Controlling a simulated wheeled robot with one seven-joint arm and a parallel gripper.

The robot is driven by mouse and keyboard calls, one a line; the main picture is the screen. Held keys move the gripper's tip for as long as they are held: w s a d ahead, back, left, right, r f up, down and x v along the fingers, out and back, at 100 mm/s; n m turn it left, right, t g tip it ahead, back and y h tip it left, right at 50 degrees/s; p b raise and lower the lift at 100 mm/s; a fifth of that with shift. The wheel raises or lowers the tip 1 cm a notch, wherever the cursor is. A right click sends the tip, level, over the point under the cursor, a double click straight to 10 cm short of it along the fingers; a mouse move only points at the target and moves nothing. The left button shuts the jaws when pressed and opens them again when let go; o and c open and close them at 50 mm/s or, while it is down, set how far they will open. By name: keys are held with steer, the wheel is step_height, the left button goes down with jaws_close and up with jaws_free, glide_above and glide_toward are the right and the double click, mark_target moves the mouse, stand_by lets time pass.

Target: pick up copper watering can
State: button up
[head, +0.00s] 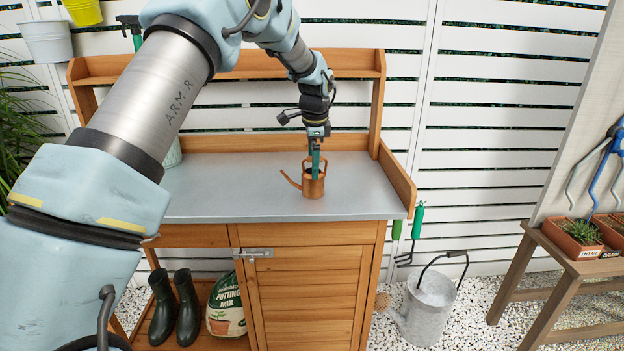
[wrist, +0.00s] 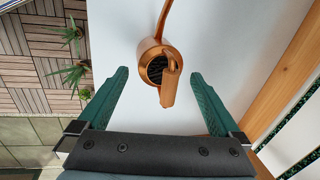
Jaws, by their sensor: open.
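The copper watering can (head: 313,186) stands upright on the grey metal top of the wooden potting bench (head: 230,200), toward its right end. Its spout points left in the head view. In the wrist view the can (wrist: 152,52) is seen from above, with its handle reaching toward me and its spout pointing away. My gripper (head: 316,165) is over the can, pointing down. In the wrist view the green fingers of my gripper (wrist: 160,78) are apart, one on each side of the can's handle, with gaps and nothing held.
The bench's wooden back rail and right side panel (head: 397,178) rise near the can. The bench top left of the can is largely clear. A galvanized watering can (head: 427,307) stands on the gravel at right, near a wooden table (head: 560,262) with planters.

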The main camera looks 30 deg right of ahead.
mark_target(304, 176)
steer(key=shift+w+f+p, duration=0.2)
steer(key=shift+f, duration=0.65)
steer(key=shift+w+f+p, duration=0.15)
steer(key=shift+f+p, duration=0.05)
steer(key=shift+f, duration=0.6)
jaws_close()
